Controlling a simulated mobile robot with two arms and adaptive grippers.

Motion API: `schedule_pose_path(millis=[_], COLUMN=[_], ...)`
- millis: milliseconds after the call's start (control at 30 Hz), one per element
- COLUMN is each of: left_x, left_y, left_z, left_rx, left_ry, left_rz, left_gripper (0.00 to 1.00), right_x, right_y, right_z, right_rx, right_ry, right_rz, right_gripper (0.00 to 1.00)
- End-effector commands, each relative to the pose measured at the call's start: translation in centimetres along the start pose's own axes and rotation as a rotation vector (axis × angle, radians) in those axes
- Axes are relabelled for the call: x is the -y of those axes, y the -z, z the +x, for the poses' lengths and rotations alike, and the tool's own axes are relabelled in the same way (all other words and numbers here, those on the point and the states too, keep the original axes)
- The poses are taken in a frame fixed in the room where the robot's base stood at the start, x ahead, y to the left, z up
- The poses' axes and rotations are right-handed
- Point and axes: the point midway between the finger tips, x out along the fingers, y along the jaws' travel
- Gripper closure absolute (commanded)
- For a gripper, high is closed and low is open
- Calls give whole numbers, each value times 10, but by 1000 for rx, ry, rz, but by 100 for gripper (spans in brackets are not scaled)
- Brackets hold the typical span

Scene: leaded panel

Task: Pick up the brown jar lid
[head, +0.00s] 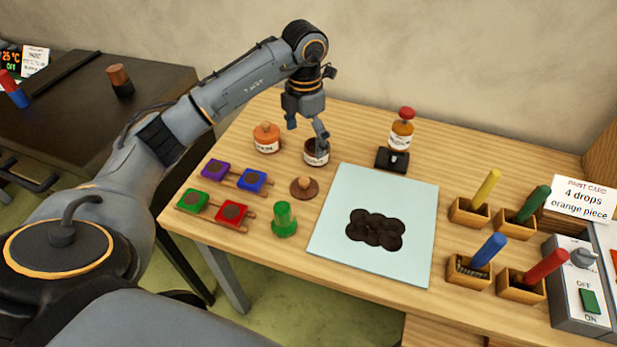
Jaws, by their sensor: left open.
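The brown jar lid (304,188) lies on the wooden table with its round knob up, left of the pale blue panel. A dark brown jar (316,157) stands behind it, with no lid on it. My left gripper (307,132) is open and points down above and partly in front of the brown jar, farther back than the lid. One finger overlaps the jar in the picture; I cannot tell whether it touches. The lid is fully visible and apart from the gripper. My right gripper is not in view.
An orange lidded jar (267,141) stands left of the brown jar. Coloured tiles on racks (216,211) and a green knobbed piece (284,220) lie near the lid. The pale panel (335,220) with dark blobs is to the right. Brush boxes (469,272) stand farther right.

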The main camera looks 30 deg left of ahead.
Motion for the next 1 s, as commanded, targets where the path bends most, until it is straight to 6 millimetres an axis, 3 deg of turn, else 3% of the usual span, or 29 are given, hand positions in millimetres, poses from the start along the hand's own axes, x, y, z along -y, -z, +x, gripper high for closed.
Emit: schedule_pose_path(millis=[167,400,767,1000], left_x=[1,1,3,6], left_y=[1,2,2,3], left_z=[16,63,96,131], left_rx=[-6,-5,-5,-3], left_ry=[3,3,3,2], left_rz=[-37,-35,-33,-34], left_gripper=[3,3,3,3], right_x=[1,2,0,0], right_y=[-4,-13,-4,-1], right_z=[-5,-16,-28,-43], right_rx=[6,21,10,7], right_ry=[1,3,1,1], right_rz=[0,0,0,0], right_gripper=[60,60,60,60])
